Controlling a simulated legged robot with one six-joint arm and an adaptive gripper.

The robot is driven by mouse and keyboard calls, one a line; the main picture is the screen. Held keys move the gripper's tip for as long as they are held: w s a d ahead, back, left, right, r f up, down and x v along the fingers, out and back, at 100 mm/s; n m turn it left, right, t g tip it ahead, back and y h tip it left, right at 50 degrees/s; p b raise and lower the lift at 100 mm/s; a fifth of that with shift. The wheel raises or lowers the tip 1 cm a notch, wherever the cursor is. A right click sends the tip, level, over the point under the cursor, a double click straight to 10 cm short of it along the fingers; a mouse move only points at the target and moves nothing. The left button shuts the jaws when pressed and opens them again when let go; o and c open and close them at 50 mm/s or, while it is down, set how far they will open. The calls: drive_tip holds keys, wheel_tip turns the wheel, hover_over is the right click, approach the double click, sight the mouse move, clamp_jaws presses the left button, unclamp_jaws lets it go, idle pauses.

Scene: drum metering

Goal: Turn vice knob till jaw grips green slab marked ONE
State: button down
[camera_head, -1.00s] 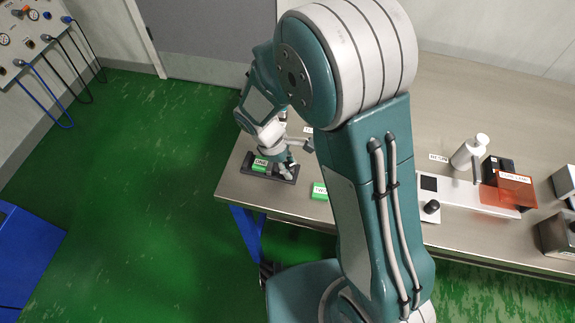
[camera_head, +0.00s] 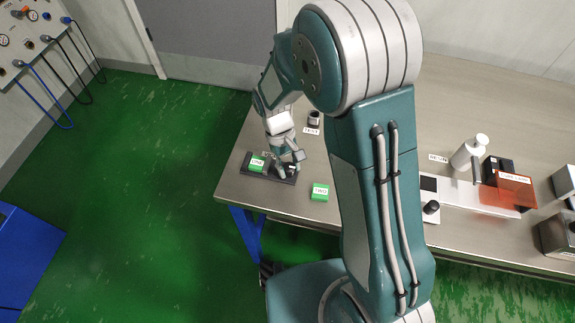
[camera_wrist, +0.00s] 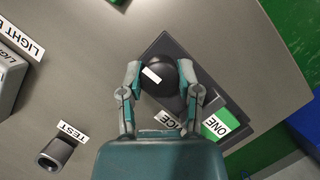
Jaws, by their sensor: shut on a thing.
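The green slab marked ONE (camera_head: 257,163) lies in the dark vice (camera_head: 268,174) near the table's left end; both also show in the wrist view, the slab (camera_wrist: 219,126) and the vice (camera_wrist: 203,78). The black round knob (camera_wrist: 161,75) with a white mark sits at the vice's end. My gripper (camera_wrist: 160,76) is shut on the knob, one finger on each side. In the head view my gripper (camera_head: 287,164) is over the vice's right part and mostly hides the knob. Whether the jaw touches the slab cannot be told.
A green slab marked TWO (camera_head: 319,191) lies right of the vice. A small dark cylinder (camera_head: 314,118) stands behind by a TEST label. A white bottle (camera_head: 469,152) and an orange transparent panel (camera_head: 508,189) are further right.

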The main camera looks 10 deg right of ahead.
drive_tip(key=shift+m, duration=0.3)
drive_tip(key=c, duration=0.6)
unclamp_jaws()
drive_tip(key=shift+d, duration=0.1)
drive_tip(key=v, duration=1.2)
drive_tip(key=shift+d, duration=0.1)
drive_tip(key=s+d+r+m+t, duration=0.1)
drive_tip(key=s+d+r+t, duration=0.2)
drive_tip(key=s+d+r, duration=0.1)
drive_tip(key=s+d+r+m+t+y, duration=0.1)
drive_tip(key=s+d+r+m+t, duration=0.1)
drive_tip(key=s, duration=0.5)
drive_tip(key=s+d+r+m+t+y, duration=0.1)
drive_tip(key=s+d+r+t, duration=0.3)
drive_tip(key=s+d+r, duration=0.2)
drive_tip(key=shift+d+r+m+t, duration=0.2)
drive_tip(key=shift+r+m+t, duration=0.15)
drive_tip(key=shift+r, duration=0.7)
